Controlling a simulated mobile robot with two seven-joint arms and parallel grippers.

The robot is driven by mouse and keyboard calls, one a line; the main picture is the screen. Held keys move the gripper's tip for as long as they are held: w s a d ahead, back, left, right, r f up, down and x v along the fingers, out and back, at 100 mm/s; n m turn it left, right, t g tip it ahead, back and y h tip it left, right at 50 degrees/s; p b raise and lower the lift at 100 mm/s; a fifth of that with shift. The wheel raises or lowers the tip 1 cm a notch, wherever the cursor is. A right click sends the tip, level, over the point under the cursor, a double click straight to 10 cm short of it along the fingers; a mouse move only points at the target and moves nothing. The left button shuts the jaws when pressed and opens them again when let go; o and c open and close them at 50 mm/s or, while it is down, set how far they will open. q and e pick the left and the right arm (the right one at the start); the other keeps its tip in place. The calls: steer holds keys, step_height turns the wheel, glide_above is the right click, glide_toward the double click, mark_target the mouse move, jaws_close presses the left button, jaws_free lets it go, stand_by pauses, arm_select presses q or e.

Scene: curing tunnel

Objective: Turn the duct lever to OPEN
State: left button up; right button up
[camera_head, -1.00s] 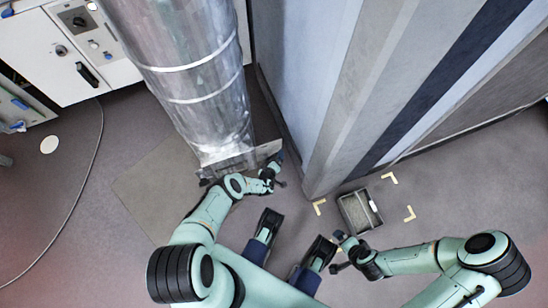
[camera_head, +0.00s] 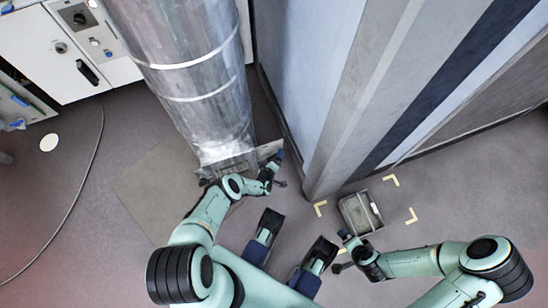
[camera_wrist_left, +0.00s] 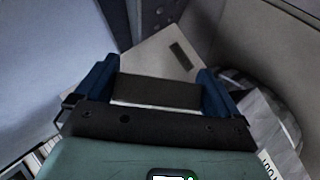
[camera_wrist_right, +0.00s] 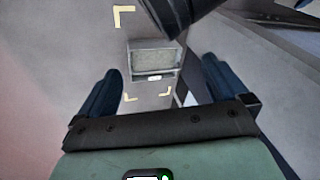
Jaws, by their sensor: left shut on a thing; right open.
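The silvery metal duct (camera_head: 195,85) comes down to a flat metal plate (camera_head: 228,163) at its lower end. My left gripper (camera_head: 276,166) is at the right end of that plate, beside the striped panel. In the left wrist view its blue fingers are shut on a dark, block-like grip (camera_wrist_left: 158,92), which I take to be the duct lever's handle. The rest of the lever is mostly hidden, and its setting cannot be read. Part of a printed label at the lower right is illegible. My right gripper (camera_wrist_right: 160,75) is open and empty, near the floor bin.
A grey open bin (camera_head: 344,206) with a pale item inside stands on the floor between yellow corner marks (camera_head: 390,180). The tall striped panel (camera_head: 330,100) stands close to the duct's right. White cabinets (camera_head: 50,45) and a floor cable (camera_head: 80,185) are at the left.

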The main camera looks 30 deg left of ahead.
arm_select(q)
steer(key=shift+a+t, duration=0.1)
steer(key=shift+t, duration=0.3)
steer(key=shift+s+r+n+t+h+b, duration=0.15)
steer(key=shift+r+n+t+h+b, duration=0.15)
steer(key=shift+n+t+h+b, duration=0.25)
arm_select(e)
steer(key=shift+s+d+f+g, duration=0.15)
steer(key=shift+s+f, duration=0.35)
steer(key=shift+f, duration=0.05)
steer(key=shift+s+d+f+g, duration=0.15)
steer(key=shift+s+f, duration=0.3)
steer(key=shift+f, duration=0.1)
arm_select(q)
steer(key=o, duration=1.1)
